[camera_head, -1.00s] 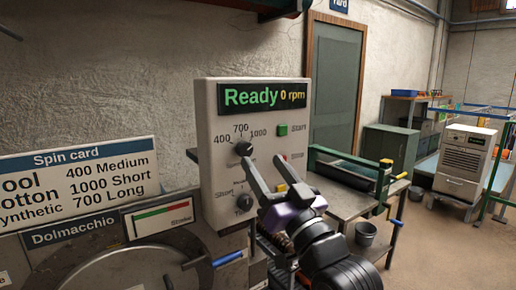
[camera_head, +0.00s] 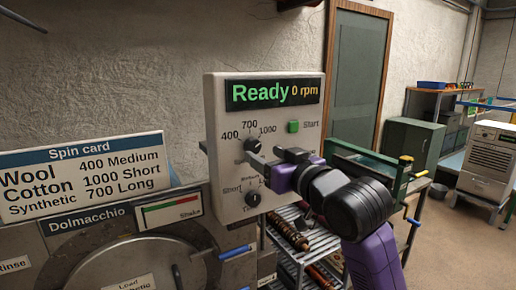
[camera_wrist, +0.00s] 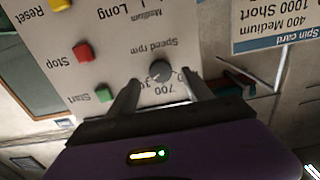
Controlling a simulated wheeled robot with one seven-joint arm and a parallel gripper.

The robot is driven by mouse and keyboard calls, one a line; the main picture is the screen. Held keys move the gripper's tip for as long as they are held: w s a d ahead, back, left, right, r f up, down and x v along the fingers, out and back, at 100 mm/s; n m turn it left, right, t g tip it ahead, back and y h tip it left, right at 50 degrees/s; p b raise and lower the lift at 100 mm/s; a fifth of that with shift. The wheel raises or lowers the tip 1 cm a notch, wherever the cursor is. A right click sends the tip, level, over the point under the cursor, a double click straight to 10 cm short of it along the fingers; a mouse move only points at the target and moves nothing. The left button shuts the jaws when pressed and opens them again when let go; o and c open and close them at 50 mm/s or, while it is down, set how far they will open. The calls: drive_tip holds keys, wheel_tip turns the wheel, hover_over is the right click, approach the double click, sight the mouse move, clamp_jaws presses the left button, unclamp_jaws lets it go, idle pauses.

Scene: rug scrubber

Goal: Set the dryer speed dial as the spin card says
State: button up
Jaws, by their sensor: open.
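The speed dial (camera_head: 253,146) is a dark round knob on the pale control panel (camera_head: 226,110), under the marks 400, 700 and 1000. It shows upside down in the wrist view (camera_wrist: 160,70); I cannot read its pointer surely. My gripper (camera_wrist: 162,78) is open, its two fingers on either side of the dial; I cannot tell if they touch it. In the head view my gripper (camera_head: 250,157) comes from the right and partly covers the panel. The spin card (camera_head: 82,175) reads Wool 400 Medium, Cotton 1000 Short, Synthetic 700 Long. The display (camera_head: 272,92) reads Ready 0 rpm.
A lower dial (camera_head: 253,198) sits below, near the word Short. The green Start button (camera_head: 293,127) is right of the speed dial. A load plate (camera_head: 133,284) on the drum door, cut off below, seems to end "thetic". A wire shelf (camera_head: 300,240) stands beside the panel.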

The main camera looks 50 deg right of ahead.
sight(255, 149)
drive_tip(key=shift+p+x, duration=0.4)
drive_tip(key=shift+x, duration=1.9)
clamp_jaws()
drive_tip(key=shift+n+b, duration=0.3)
drive_tip(key=n+b, duration=0.2)
drive_tip(key=n, duration=0.2)
drive_tip(key=shift+f+n+b, duration=0.15)
drive_tip(key=shift+n+b, duration=0.15)
drive_tip(key=n+b, duration=0.3)
drive_tip(key=n, duration=0.3)
drive_tip(key=shift+n, duration=0.4)
